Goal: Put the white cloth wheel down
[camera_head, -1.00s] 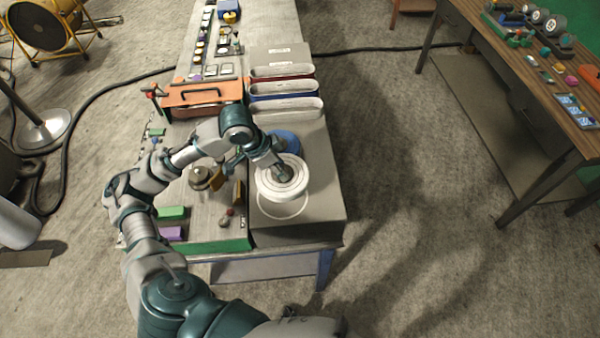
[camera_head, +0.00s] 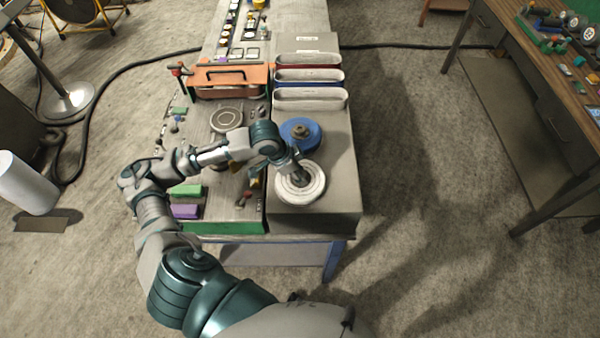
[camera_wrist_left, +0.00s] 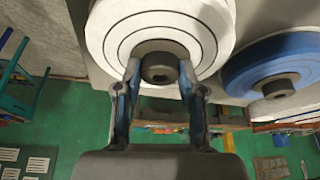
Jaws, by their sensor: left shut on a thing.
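The white cloth wheel (camera_head: 314,193) lies flat over the front part of the grey bench top (camera_head: 335,215), where it covers the white ring mark. I cannot tell whether it touches the top or hangs just above it. It also fills the top of the left wrist view (camera_wrist_left: 110,35). My left gripper (camera_head: 300,175) is shut on the wheel's dark centre hub, with one finger on each side of it in the left wrist view (camera_wrist_left: 160,72). My right gripper is in neither view.
A blue wheel (camera_head: 288,132) lies just behind the white one. Several open bins (camera_head: 310,96) stand farther back. An orange case (camera_head: 232,77), a round disc (camera_head: 226,118) and green and purple blocks (camera_head: 185,211) lie to the left. Free room is at the top's front right.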

